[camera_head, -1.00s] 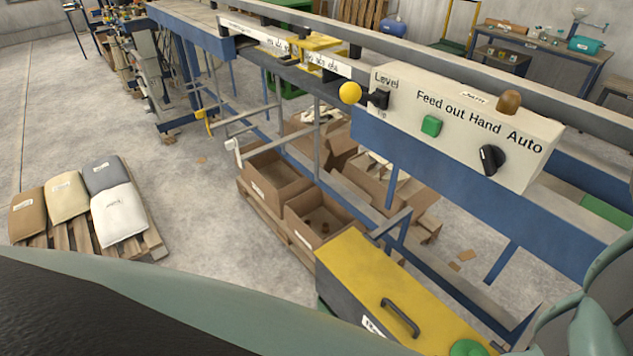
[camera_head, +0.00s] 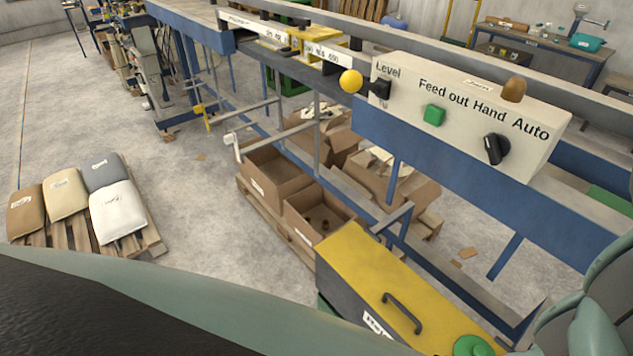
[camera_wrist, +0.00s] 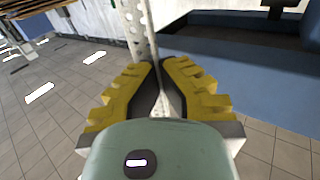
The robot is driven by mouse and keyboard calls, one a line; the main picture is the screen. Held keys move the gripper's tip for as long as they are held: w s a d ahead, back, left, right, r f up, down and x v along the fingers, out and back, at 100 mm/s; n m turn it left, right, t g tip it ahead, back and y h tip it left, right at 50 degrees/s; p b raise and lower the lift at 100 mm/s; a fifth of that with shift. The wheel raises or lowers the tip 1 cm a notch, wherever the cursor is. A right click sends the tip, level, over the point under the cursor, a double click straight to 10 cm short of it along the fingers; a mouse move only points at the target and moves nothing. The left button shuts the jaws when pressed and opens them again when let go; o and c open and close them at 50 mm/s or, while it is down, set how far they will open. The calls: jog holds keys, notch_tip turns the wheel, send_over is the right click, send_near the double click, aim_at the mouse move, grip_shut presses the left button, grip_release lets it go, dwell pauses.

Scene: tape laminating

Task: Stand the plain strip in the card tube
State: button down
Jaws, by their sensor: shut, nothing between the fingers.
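My gripper (camera_wrist: 161,68) shows in the wrist view with two yellow ribbed fingers, shut with nothing between them. A pale perforated metal post (camera_wrist: 138,28) stands beyond the fingertips. I cannot make out the plain strip or the card tube in either view. The gripper does not show in the head view, where parts of my own body cover the lower left and the right edge.
Open cardboard boxes (camera_head: 318,207) stand below. A yellow-topped case (camera_head: 370,270) is in front.

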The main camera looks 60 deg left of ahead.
notch_tip(320, 180, down, 6)
jog(key=b, duration=0.4)
jog(key=shift+b, duration=0.4)
dwell(0.6)
jog(key=shift+w+a, duration=0.1)
jog(key=c, duration=1.1)
grip_release()
jog(key=shift+o, duration=0.2)
jog(key=v, duration=1.2)
